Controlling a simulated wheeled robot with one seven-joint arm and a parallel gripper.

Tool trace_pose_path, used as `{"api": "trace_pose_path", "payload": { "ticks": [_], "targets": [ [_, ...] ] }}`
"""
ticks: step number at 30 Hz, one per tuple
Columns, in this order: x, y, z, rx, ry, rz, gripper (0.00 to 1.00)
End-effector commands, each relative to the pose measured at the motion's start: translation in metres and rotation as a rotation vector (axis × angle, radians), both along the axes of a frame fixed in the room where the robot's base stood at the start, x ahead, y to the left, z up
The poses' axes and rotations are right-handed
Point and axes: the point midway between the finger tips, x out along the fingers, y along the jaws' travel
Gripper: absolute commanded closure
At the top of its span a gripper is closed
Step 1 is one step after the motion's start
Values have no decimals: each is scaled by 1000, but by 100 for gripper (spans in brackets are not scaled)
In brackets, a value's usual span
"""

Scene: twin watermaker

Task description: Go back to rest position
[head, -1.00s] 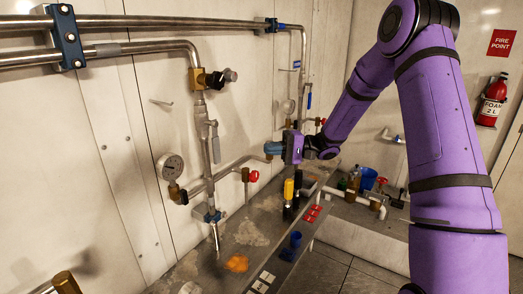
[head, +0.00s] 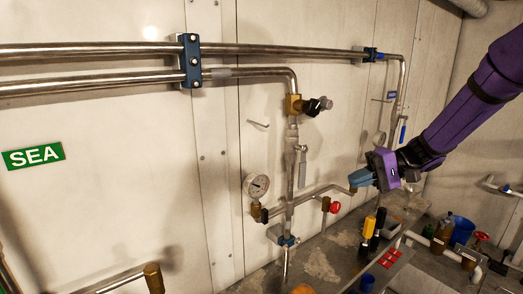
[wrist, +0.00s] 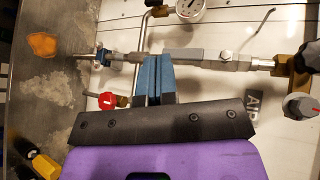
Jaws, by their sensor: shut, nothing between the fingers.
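My gripper (head: 362,177) is at the end of my purple arm, right of centre in the head view, in front of the wall piping. Its blue fingers are together with nothing between them. In the wrist view the shut fingers (wrist: 152,80) point toward a steel vertical pipe (wrist: 200,62). A red-knobbed valve (wrist: 107,101) shows just left of the fingers. I cannot tell the exact gap between the fingers and the pipe.
A pressure gauge (head: 256,186) and a brass valve (head: 294,104) are on the wall pipes. Yellow-and-black handled tools (head: 373,225) stand on the bench below my gripper.

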Motion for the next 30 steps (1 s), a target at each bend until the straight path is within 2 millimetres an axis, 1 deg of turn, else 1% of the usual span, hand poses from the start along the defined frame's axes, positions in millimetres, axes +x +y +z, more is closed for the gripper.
{"api": "trace_pose_path", "payload": {
  "ticks": [1, 5, 10, 14, 21, 30],
  "targets": [
    [-13, 4, 8, -57, -4, 19, 100],
    [-46, 10, 22, -209, -6, 54, 100],
    [-87, 10, 37, -404, -25, 73, 100],
    [-118, 6, 48, -547, -57, 68, 100],
    [-170, -8, 65, -788, -142, 20, 100],
    [-227, -34, 82, -1035, -303, -101, 100]
  ]
}}
